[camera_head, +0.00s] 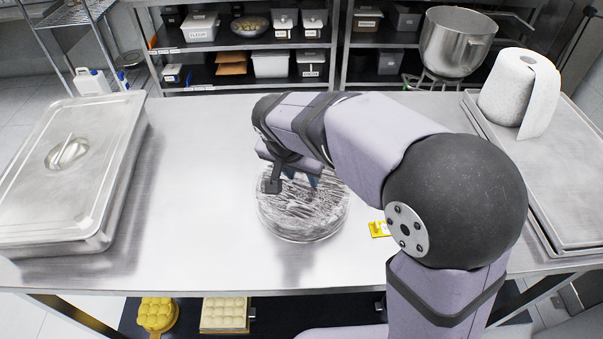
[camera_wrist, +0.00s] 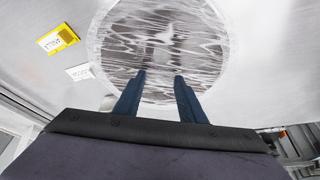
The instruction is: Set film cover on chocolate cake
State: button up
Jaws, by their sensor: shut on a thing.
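The film cover (camera_head: 310,212) is a round, clear, wrinkled sheet with white streaks, near the middle of the steel table. It also fills the top middle of the wrist view (camera_wrist: 168,32). A dark round mass shows through it, which looks like the chocolate cake; the film hides its details. My gripper (camera_head: 300,180) points down at the film's top from above. In the wrist view its two blue fingertips (camera_wrist: 161,76) stand a little apart over the film's near half, shut on part of the film. The exact pinch, and whether the film rests fully on the cake, I cannot tell.
A lidded steel pan (camera_head: 70,165) stands at the left. A yellow tag (camera_head: 379,229) lies right of the film, and a white card (camera_wrist: 79,72) lies beside it. A paper roll (camera_head: 515,88) stands on trays at the right. The table between pan and film is clear.

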jog(key=o, duration=1.4)
jog(key=shift+r, duration=0.1)
jog(key=b+v, duration=0.1)
jog(key=v, duration=0.6)
jog(key=shift+r, duration=0.1)
